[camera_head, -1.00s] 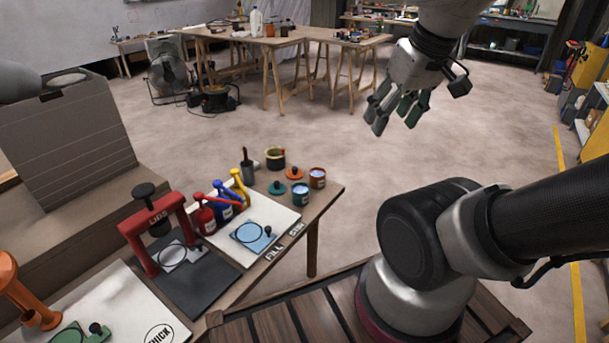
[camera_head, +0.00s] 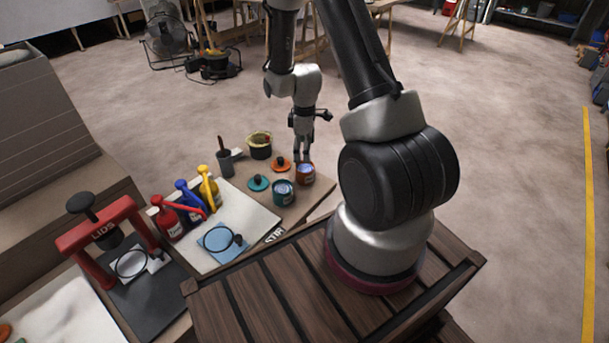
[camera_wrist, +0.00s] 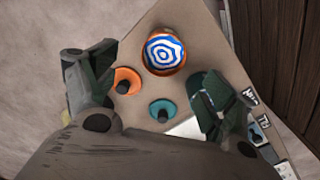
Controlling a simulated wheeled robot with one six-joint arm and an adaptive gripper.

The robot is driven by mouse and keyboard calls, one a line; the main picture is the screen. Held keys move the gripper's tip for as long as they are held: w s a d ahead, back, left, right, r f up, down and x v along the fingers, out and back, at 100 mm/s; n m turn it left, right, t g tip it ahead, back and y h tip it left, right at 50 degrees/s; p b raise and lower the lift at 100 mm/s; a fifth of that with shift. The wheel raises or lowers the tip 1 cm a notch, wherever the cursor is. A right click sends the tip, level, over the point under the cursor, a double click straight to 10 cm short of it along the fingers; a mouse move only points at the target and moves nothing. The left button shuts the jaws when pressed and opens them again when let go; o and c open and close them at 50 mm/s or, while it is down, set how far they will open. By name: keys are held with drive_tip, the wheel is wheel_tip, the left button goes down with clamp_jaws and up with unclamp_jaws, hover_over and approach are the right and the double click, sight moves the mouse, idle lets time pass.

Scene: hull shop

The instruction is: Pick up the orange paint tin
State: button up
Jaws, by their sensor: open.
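In the wrist view the orange tin (camera_wrist: 165,52) shows from above with a blue and white swirl, ahead of the open fingers. My gripper (camera_head: 302,156) points down just above it in the head view; the exact gap cannot be told. In the wrist view my gripper (camera_wrist: 150,95) has its fingers wide apart, with nothing held between them.
A teal tin (camera_head: 283,193) stands close left of the orange one. An orange lid (camera_head: 281,164) and a teal lid (camera_head: 258,183) lie nearby. A dark pot (camera_head: 259,147), a brush cup (camera_head: 226,163) and colored bottles (camera_head: 188,202) stand further left. Open floor lies right.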

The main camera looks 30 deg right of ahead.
sight(304, 170)
wheel_tip(304, 170, down, 10)
drive_tip(key=shift+s+r, duration=0.1)
drive_tip(key=shift+s, duration=0.05)
drive_tip(key=c, duration=1.3)
